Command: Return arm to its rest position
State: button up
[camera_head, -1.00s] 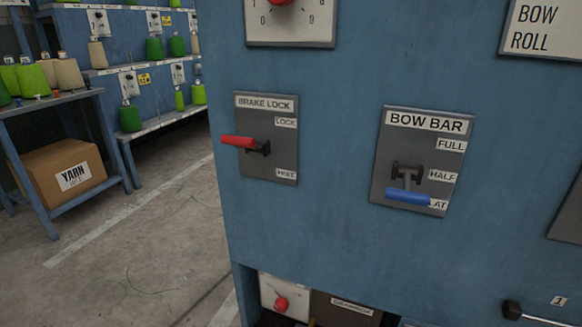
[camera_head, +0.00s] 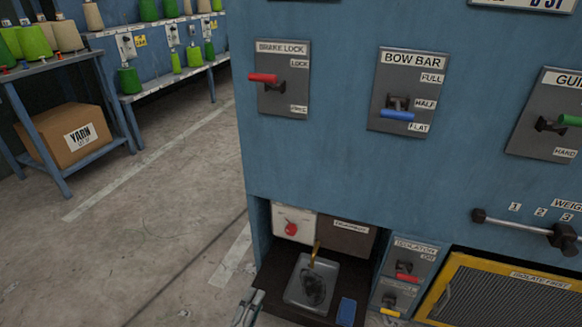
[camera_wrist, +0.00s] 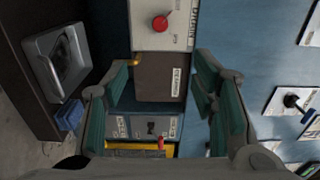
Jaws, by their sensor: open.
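My gripper (camera_head: 248,308) shows at the bottom edge of the head view, in front of the lower left of the blue machine (camera_head: 355,170). Most of my arm is out of the picture. In the wrist view my gripper (camera_wrist: 163,65) has its two green-padded fingers wide apart with nothing between them. Beyond the fingers are a white plate with a red knob (camera_wrist: 160,24) and a brown box (camera_wrist: 160,77). The fingers look apart from both.
A recess low in the machine holds a grey tray (camera_head: 296,294) and a blue block (camera_head: 346,312). The brake lock lever (camera_head: 264,78) and bow bar lever (camera_head: 397,115) stick out above. A yarn shelf (camera_head: 40,70) stands far left. Floor between is clear.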

jog(key=w+d+r+m+g+h, duration=0.2)
jog(key=d+r+m+g+h, duration=0.15)
jog(key=r+m, duration=0.35)
jog(key=w+d+r+m+g+h, duration=0.2)
jog(key=d+r+m+g+h, duration=0.1)
jog(key=d+r+m, duration=0.4)
jog(key=s+d+r+m+g, duration=0.2)
jog(key=d+r+m+g, duration=0.3)
jog(key=r+m, duration=0.25)
jog(key=s+d+r+m+g, duration=0.35)
jog(key=d+r+m, duration=0.25)
jog(key=r, duration=0.2)
jog(key=s+d+r+m+g+y, duration=0.4)
jog(key=s+d+r+m+y, duration=0.4)
jog(key=s+m, duration=0.3)
jog(key=s+r+m+t+y, duration=0.1)
jog(key=s+r+m+y, duration=0.1)
jog(key=s+m, duration=0.45)
jog(key=s+r+m+t+y, duration=0.1)
jog(key=s+r+m+y, duration=0.15)
jog(key=s+m, duration=0.45)
notch_tip(320, 180, up, 36)
jog(key=n+t+p, duration=0.2)
jog(key=t+p, duration=0.2)
jog(key=p, duration=3)
jog(key=shift+s+a+f+p, duration=0.2)
jog(key=shift+a+p, duration=0.05)
jog(key=shift+p, duration=0.1)
